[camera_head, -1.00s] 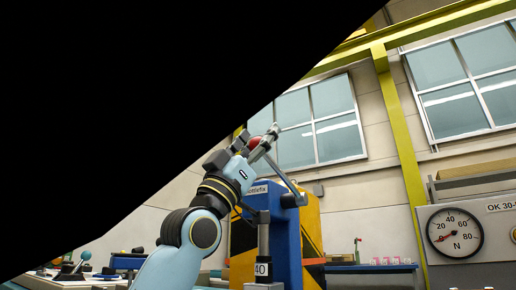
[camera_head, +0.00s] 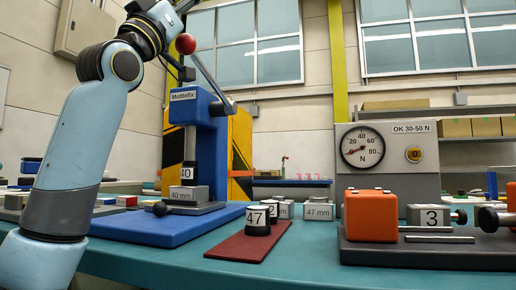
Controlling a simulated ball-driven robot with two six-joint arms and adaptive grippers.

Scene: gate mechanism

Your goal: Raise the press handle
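The blue press (camera_head: 209,150), labelled Mottlefix, stands on a flat blue base at the left. Its grey handle (camera_head: 205,70) slopes up and left from the pivot to a red ball knob (camera_head: 186,43). Below its ram sits a black piece marked 40 (camera_head: 187,173) on a grey block marked 40 mm (camera_head: 189,194). My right gripper is not in view.
A black piece marked 47 (camera_head: 258,219) stands on a dark red strip (camera_head: 250,243). Grey blocks (camera_head: 318,209) stand behind it. A dial gauge unit (camera_head: 385,165) and an orange-ended fixture (camera_head: 371,216) occupy the right. The teal table front is clear.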

